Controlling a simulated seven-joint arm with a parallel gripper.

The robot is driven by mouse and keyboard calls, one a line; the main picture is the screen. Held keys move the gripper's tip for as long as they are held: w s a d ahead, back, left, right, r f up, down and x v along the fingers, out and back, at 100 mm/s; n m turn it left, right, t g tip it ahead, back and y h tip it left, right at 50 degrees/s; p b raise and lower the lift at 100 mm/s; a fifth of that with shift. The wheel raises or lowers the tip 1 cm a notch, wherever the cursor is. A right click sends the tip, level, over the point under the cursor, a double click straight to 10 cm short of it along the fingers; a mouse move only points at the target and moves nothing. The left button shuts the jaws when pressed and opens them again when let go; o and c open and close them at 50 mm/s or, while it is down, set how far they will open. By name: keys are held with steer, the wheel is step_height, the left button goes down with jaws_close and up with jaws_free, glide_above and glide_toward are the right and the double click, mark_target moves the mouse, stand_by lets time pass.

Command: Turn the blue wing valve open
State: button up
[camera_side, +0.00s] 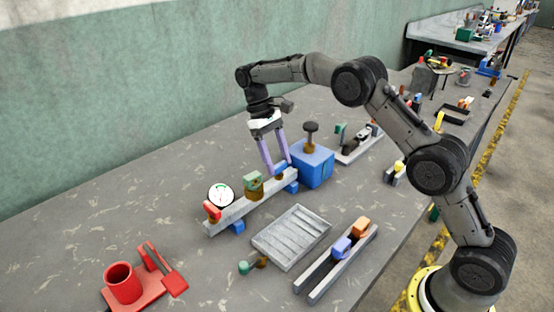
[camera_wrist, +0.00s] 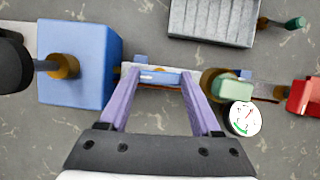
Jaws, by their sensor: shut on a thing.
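The blue wing valve (camera_wrist: 160,77) sits on a pale grey bar (camera_side: 237,208) beside a blue box. In the wrist view its wing lies lengthwise along the bar, between the two purple fingers of my gripper (camera_wrist: 157,74). The side view shows my gripper (camera_side: 277,170) pointing down at the bar's far end, with its fingertips at the small blue wing (camera_side: 281,171). My gripper is shut on the wing, one finger at each end. The fingers partly hide the wing's ends, and its stem is hidden beneath it.
The blue box (camera_side: 313,165) with a dark knob stands close beside the fingers. A green valve (camera_side: 253,182), a white dial (camera_side: 221,194) and a red handle (camera_side: 212,210) line the bar. A ribbed grey tray (camera_side: 291,238) lies in front.

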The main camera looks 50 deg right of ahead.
steer(key=shift+m, duration=0.4)
steer(key=o, duration=1.4)
steer(key=shift+v, duration=3.8)
